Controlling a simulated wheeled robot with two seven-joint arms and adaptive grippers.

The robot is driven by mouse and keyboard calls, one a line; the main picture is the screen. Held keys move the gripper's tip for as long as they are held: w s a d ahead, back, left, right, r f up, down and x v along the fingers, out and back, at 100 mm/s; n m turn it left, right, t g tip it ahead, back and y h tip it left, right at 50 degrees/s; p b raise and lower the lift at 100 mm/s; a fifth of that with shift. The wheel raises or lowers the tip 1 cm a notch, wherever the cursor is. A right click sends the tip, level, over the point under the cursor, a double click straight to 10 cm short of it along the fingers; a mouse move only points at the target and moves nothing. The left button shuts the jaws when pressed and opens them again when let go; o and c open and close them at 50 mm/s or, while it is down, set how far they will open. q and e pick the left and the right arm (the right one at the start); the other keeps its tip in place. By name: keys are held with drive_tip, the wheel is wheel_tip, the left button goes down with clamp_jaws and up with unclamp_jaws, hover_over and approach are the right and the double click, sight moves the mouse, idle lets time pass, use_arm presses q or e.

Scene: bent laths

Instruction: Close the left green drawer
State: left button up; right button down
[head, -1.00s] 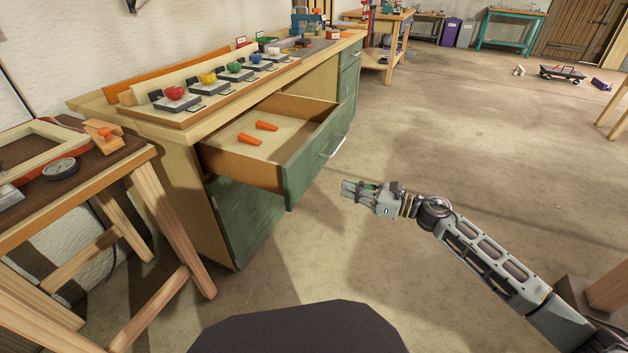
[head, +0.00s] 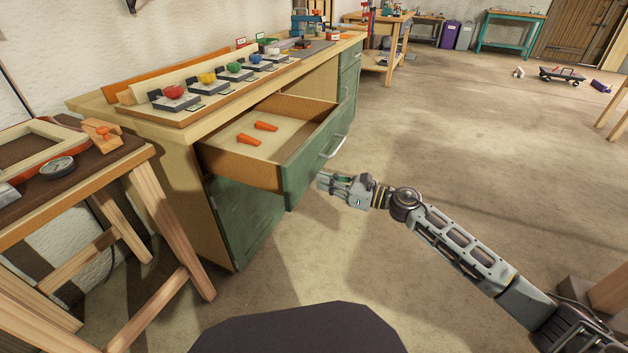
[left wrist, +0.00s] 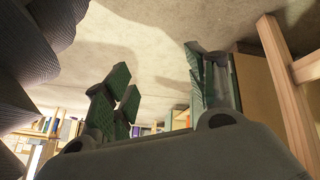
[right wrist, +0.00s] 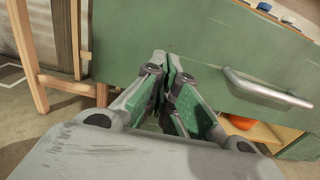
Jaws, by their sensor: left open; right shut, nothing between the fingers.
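The green drawer (head: 300,178) is pulled out from the workbench, with its silver handle (head: 333,146) on its front. Two orange wedges (head: 248,140) lie inside it. My right gripper (head: 322,184) is shut and empty, just in front of the drawer face. In the right wrist view, its fingertips (right wrist: 167,62) point at the green front (right wrist: 140,30), left of the handle (right wrist: 266,92). I cannot tell whether they touch it. My left gripper (left wrist: 160,85) is open and empty in the left wrist view. It is outside the head view.
The workbench (head: 200,128) carries a board with several coloured knobs (head: 207,79). A wooden side table (head: 120,160) stands at the left, holding a frame and a round gauge (head: 57,168).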

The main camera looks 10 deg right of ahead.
sight(305, 176)
drive_tip(key=shift+w+a, duration=0.4)
drive_tip(key=shift+a, duration=0.2)
drive_tip(key=shift+b+x, duration=0.3)
drive_tip(key=shift+x, duration=0.5)
use_arm(q)
drive_tip(key=shift+s+d+f, duration=0.1)
drive_tip(key=shift+s+f, duration=0.05)
drive_tip(key=shift+f, duration=0.35)
drive_tip(key=shift+s+f, duration=0.15)
drive_tip(key=shift+f, duration=0.35)
use_arm(e)
drive_tip(key=shift+w+a, duration=0.15)
drive_tip(key=shift+a, duration=0.1)
use_arm(q)
drive_tip(key=shift+w+r, duration=0.1)
